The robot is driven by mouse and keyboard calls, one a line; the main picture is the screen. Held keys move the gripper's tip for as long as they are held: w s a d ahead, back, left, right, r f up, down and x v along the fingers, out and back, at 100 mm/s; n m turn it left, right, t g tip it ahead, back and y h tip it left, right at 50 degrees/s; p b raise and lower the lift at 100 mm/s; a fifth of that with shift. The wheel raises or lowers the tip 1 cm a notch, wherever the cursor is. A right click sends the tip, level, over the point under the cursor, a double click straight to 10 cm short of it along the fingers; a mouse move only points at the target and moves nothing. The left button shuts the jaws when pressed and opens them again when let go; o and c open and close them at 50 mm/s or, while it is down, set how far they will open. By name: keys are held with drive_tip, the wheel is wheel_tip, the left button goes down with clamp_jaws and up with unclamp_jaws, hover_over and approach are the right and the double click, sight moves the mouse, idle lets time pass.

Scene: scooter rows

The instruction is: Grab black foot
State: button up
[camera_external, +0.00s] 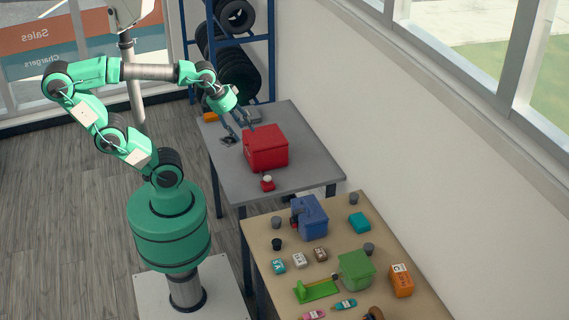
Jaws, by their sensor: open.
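My gripper (242,130) is open, with its fingers pointing down over the grey table, just left of the red box (266,148). A small dark object (227,141) lies on the grey table just left of the fingers. It is too small to tell whether it is a black foot. On the tan table, a small black cylinder (277,244) stands near the left edge, far from my gripper. Dark grey cylinders stand at the back left (277,222), at the far right corner (353,199) and near the green box (369,249).
The grey table (225,180) also holds an orange item (210,117) and a small red item (267,183). The tan table (330,262) is crowded with a blue box (310,217), a green box (356,270) and several small items. A wall runs along the right.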

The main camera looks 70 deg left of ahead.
drive_tip(key=w+d+f+m+g, duration=0.1)
drive_tip(key=w+d+f, duration=0.3)
drive_tip(key=d+f, duration=0.1)
drive_tip(key=m+g+b, duration=0.2)
drive_tip(key=m+g, duration=0.2)
drive_tip(key=m, duration=0.1)
hover_over(277, 242)
wheel_tip(277, 242, down, 23)
drive_tip(key=shift+f+b, duration=0.75)
drive_tip(key=shift+f, duration=3.5)
drive_tip(key=shift+w+f+b, duration=0.1)
drive_tip(key=shift+f+b, duration=0.8)
drive_tip(key=shift+f, duration=1.7)
